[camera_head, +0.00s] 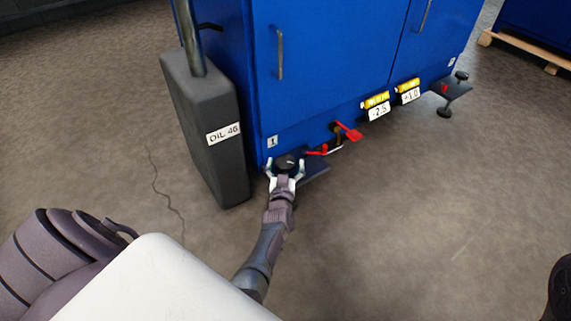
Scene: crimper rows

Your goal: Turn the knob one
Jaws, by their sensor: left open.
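A round black knob (286,162) sits low at the front left corner of the blue cabinet (330,70), just below a small label marked 1 (271,142). My left gripper (285,168) is open, with its two light fingers on either side of the knob. Whether the fingers touch the knob cannot be told. My right gripper does not show.
Another black knob (461,75) sits at the far right corner. The floor in front is clear.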

